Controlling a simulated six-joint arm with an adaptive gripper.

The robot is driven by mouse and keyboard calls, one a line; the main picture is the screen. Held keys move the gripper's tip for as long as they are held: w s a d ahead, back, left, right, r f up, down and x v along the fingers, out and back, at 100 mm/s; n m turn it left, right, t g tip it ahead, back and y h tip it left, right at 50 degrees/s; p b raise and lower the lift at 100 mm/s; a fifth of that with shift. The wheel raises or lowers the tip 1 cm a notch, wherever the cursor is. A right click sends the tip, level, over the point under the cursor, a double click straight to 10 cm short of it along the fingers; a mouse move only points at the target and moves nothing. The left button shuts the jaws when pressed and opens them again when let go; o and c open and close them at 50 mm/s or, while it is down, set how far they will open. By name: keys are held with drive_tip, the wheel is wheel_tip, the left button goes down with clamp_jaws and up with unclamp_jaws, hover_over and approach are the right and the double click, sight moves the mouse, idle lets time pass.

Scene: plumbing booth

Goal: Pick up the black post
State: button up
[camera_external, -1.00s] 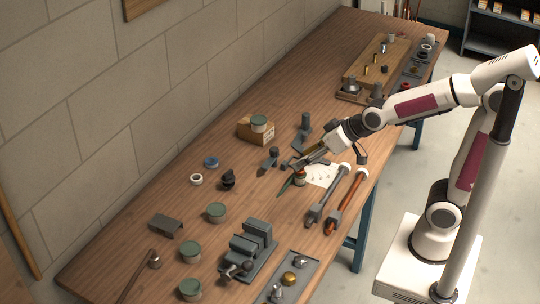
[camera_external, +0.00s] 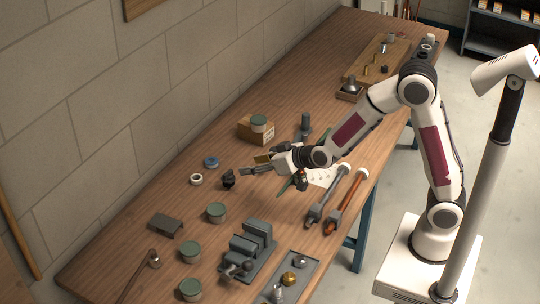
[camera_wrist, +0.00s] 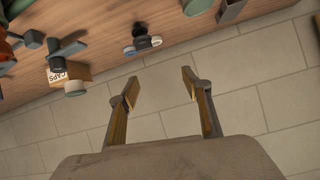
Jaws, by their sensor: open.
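A small black upright piece (camera_external: 228,178), which I take as the black post, stands on the wooden bench near the wall. In the wrist view the black piece (camera_wrist: 142,37) is at the top, beyond the fingertips and slightly left of the middle between them. My gripper (camera_external: 253,165) is above the bench, a short way right of the black piece, and does not touch it. In the wrist view my gripper (camera_wrist: 160,84) has its fingers wide apart with nothing between them. A taller dark grey post (camera_external: 306,122) on a flat base stands farther back.
A white ring (camera_external: 196,179) and a blue ring (camera_external: 211,161) lie close to the black piece. A cardboard box (camera_external: 251,131) with a green-lidded can is behind. A green-lidded can (camera_external: 216,212) and a grey vise (camera_external: 252,246) stand in front. The block wall (camera_external: 110,120) borders the bench.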

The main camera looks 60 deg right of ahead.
drive_tip(key=t+h, duration=0.2)
approach(229, 175)
drive_tip(key=w, duration=0.2)
drive_tip(key=shift+w+a+f+m+h, duration=0.1)
drive_tip(key=shift+w+f+m+h, duration=0.25)
drive_tip(key=shift+f, duration=0.25)
drive_tip(key=shift+w, duration=0.1)
drive_tip(key=shift+x, duration=1.2)
drive_tip(key=shift+w, duration=0.1)
drive_tip(key=shift+d+x, duration=0.15)
drive_tip(key=shift+x, duration=0.6)
drive_tip(key=shift+d+x, duration=0.15)
drive_tip(key=shift+x, duration=1.55)
